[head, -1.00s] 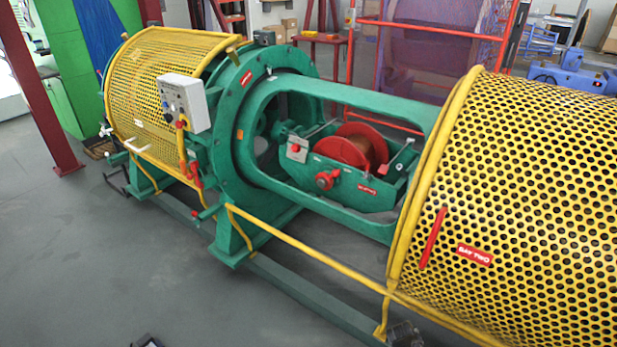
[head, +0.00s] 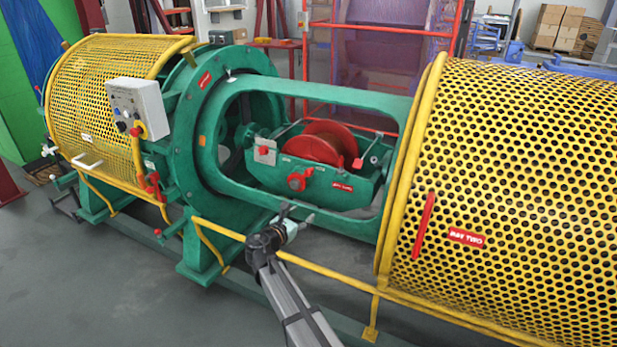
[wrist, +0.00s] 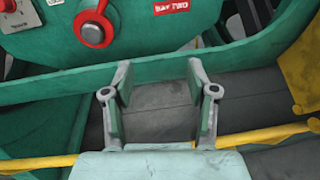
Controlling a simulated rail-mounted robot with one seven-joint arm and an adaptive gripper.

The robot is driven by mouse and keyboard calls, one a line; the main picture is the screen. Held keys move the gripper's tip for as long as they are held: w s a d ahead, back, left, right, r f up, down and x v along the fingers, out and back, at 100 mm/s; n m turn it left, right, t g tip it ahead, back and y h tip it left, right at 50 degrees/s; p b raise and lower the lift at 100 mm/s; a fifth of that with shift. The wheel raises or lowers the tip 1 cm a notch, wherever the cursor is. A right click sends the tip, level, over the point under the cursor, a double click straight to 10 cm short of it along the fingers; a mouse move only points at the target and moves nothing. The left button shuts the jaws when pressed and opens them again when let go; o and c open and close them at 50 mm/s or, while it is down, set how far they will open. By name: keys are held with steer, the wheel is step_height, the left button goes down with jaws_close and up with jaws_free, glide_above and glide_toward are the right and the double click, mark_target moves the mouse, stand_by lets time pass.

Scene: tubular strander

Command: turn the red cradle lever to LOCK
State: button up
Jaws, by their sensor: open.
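The red cradle lever (head: 299,180) is a red hub with a short handle on the front of the green cradle (head: 340,188). My gripper (head: 297,214) is in front of the machine, below the lever in the head view. In the wrist view my gripper (wrist: 159,70) has its fingers wide apart with nothing between them. The lever is ahead and to the left of the fingers, not touching them. I cannot read any LOCK mark.
A green frame bar (wrist: 60,84) crosses just ahead of the fingers. A yellow rail (head: 320,265) runs low along the machine. A yellow perforated guard (head: 530,190) stands at right, with another (head: 95,95) at left. A red spool (head: 322,143) sits in the cradle.

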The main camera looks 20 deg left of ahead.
mark_target(307, 174)
steer(key=a+r+n+t+y, duration=0.1)
steer(key=a+r+n+t, duration=0.1)
steer(key=a+r+n, duration=0.3)
steer(key=shift+m, duration=0.6)
steer(key=w, duration=1.1)
steer(key=w+r, duration=0.1)
steer(key=w, duration=0.5)
steer(key=shift+d+b, duration=0.35)
steer(key=shift+d, duration=0.05)
steer(key=shift+c, duration=0.4)
jaws_close()
